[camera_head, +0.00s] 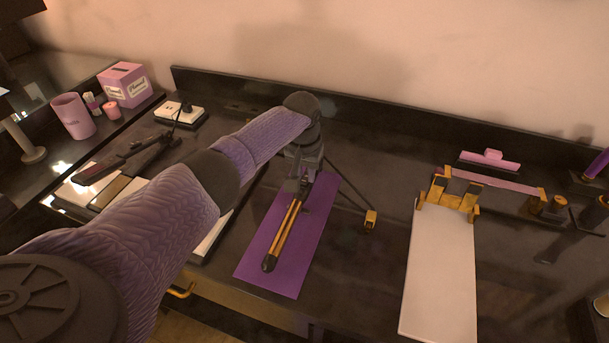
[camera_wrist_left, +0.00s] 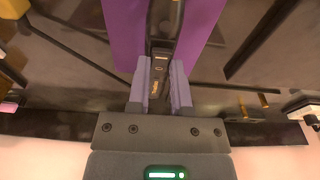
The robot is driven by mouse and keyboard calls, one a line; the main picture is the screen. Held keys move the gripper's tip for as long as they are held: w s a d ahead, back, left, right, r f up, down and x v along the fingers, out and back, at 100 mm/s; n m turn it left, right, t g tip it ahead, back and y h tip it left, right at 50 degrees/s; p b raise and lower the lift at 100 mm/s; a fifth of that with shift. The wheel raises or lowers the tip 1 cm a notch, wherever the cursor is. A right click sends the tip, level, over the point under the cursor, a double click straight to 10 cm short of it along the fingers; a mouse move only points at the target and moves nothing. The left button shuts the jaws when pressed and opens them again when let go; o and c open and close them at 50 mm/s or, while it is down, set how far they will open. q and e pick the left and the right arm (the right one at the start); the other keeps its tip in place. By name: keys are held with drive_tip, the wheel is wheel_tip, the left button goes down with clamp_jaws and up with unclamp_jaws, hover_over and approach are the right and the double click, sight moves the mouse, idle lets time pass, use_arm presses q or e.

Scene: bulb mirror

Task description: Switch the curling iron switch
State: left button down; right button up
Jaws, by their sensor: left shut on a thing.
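The curling iron (camera_head: 282,236) lies on a purple mat (camera_head: 314,232) in the head view, its gold barrel and dark tip pointing toward the front edge. My left gripper (camera_head: 304,184) is over its dark handle end at the back of the mat. In the left wrist view, the two purple fingers of my left gripper (camera_wrist_left: 159,88) are on either side of the curling iron's black handle (camera_wrist_left: 160,62), shut on it. The part of the handle under the gripper is hidden in the head view. I cannot make out the switch position. My right gripper is not in view.
A white board (camera_head: 438,275) lies right of the mat, with a gold-and-dark piece (camera_head: 453,192) at its back. A black styling tool (camera_head: 130,160) and a power strip (camera_head: 181,114) are at the left. A pink cup (camera_head: 73,116) and pink box (camera_head: 125,85) stand beyond.

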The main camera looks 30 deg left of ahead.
use_arm(q)
drive_tip(key=shift+f+g, duration=0.3)
drive_tip(key=shift+d+r, duration=0.1)
drive_tip(key=shift+r, duration=0.05)
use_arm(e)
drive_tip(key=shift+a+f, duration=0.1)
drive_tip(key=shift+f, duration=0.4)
use_arm(q)
drive_tip(key=c, duration=0.5)
unclamp_jaws()
drive_tip(key=shift+r, duration=0.1)
